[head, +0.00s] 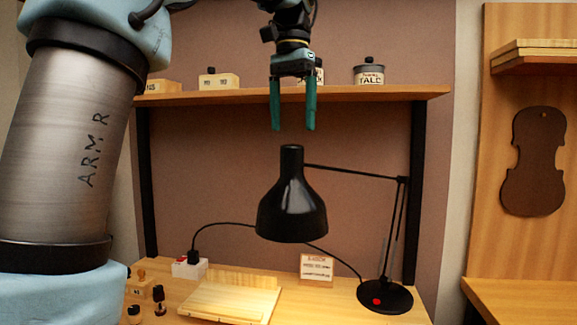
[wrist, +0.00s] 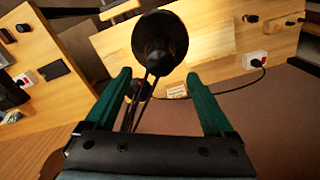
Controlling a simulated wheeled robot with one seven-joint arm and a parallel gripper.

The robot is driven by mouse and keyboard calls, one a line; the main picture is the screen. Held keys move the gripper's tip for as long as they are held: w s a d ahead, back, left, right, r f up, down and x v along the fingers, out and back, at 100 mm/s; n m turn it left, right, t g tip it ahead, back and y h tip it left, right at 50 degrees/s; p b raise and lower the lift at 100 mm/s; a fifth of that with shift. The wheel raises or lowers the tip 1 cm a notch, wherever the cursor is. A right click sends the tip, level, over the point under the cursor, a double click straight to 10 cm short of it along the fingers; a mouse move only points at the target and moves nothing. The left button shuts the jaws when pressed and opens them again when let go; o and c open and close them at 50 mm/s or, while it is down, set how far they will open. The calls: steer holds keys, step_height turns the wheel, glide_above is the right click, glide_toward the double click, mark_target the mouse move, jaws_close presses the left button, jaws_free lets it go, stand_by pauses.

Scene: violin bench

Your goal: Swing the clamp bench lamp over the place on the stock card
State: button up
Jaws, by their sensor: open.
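The black bench lamp (head: 292,205) has a cone-shaped head, a thin jointed arm and a round base (head: 385,297) with a red button at the right of the bench. Its head hangs over the bench middle, above and left of the stock card (head: 316,268), a small white card with red and dark print standing at the back. My gripper (head: 293,128) is open and empty, pointing down just above the lamp head, apart from it in the head view. In the wrist view the lamp head (wrist: 160,45) shows beyond and between the open fingers (wrist: 160,95).
A pale wooden board (head: 230,300) lies on the bench front. A white socket box (head: 189,266) with a black plug and cord is behind it. A shelf (head: 290,95) with small blocks and a talc tin (head: 369,72) runs behind my gripper. Small dark-topped pieces stand front left.

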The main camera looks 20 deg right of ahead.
mark_target(292, 165)
step_height(292, 165, down, 10)
stand_by(0.4)
steer(key=shift+c, duration=0.2)
jaws_close()
stand_by(0.5)
